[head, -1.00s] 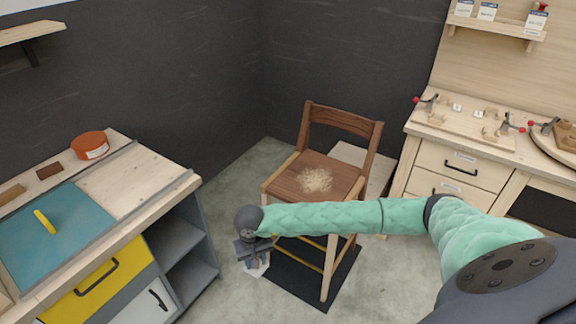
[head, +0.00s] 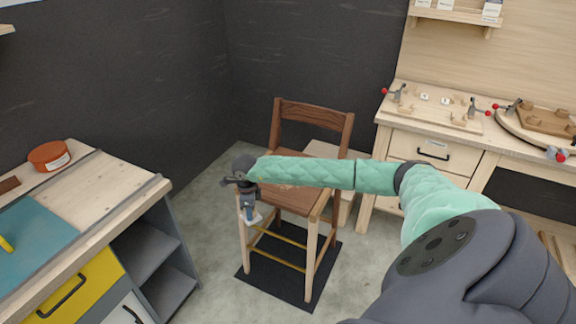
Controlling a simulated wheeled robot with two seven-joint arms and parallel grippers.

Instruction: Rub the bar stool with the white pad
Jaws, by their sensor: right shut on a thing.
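The bar stool (head: 310,115) has a dark wooden back and seat and paler legs, and stands upright on a black mat. My right arm crosses in front of its seat and hides much of it. My right gripper (head: 249,208) hangs pointing down at the stool's left front corner, shut on the white pad (head: 252,218). The pad is beside the upper part of the front left leg; I cannot tell whether it touches. My left gripper is not in view.
A black mat (head: 318,278) lies under the stool. A workbench (head: 120,192) with an orange round tin (head: 49,156) and a blue mat (head: 35,235) stands at left. A drawer bench (head: 432,148) with clamps stands at right. Grey floor is free between.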

